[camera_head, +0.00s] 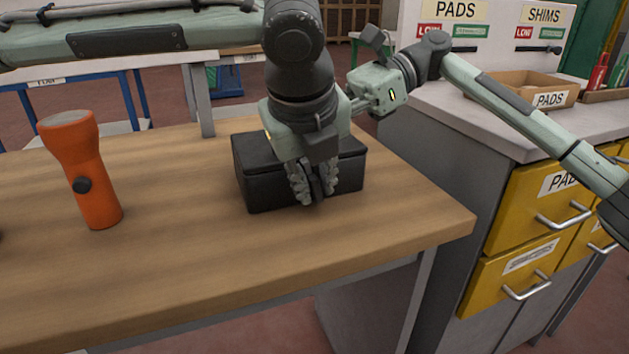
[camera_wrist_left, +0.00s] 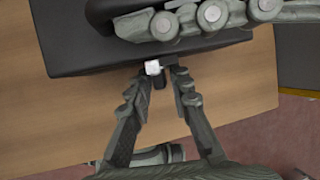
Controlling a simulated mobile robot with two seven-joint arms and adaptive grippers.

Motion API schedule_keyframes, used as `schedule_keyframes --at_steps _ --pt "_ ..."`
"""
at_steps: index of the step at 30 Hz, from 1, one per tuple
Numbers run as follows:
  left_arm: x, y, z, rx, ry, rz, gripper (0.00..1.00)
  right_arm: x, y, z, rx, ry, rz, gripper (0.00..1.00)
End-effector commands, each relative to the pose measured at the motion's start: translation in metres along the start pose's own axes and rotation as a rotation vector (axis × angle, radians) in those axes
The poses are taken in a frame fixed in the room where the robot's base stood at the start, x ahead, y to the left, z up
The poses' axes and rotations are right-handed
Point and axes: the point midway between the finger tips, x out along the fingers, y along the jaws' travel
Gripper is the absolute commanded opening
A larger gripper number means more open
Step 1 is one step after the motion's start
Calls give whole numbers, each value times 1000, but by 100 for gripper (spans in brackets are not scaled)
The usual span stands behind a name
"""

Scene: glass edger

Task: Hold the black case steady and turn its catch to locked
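The black case (camera_head: 264,179) stands on the wooden table, lid closed. It fills the upper part of the left wrist view (camera_wrist_left: 75,48). Its catch (camera_wrist_left: 153,68), with a small pale piece, is on the front side. My left gripper (camera_head: 313,190) points down at the case's front, partly hiding it. Its fingertips (camera_wrist_left: 163,78) are close together on either side of the catch; I cannot tell whether both touch it. My right gripper (camera_head: 362,103) reaches in from the right. Its fingers (camera_wrist_left: 205,18) lie across or just above the lid; contact is unclear, and the left gripper hides them in the head view.
An orange flashlight (camera_head: 84,172) stands upright on the table (camera_head: 190,262), left of the case. The table's right corner is near the case. A grey-topped cabinet (camera_head: 480,122) with yellow drawers stands to the right. The tabletop in front of the case is clear.

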Motion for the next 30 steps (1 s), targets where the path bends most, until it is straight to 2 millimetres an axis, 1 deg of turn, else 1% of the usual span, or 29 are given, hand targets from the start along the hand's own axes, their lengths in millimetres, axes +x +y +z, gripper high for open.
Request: schedule_keyframes --at_steps 5,12,15,24,25,27,30 --pt "0 -1 0 7 0 14 0 0 0 0 0 0 0 0" --pt "1 -5 -1 80 -1 189 0 0 0 0 0 0 0 0" --pt "0 -4 0 98 -1 234 0 0 0 0 0 0 0 0" --pt "0 -4 0 102 -1 242 0 0 0 0 0 0 0 0" --pt "0 -4 0 101 -1 242 23 0 0 0 0 0 0 0" --pt "0 -4 0 101 -1 242 31 0 0 0 0 0 0 0" --pt "0 -4 0 101 -1 242 31 0 0 0 0 0 0 0"
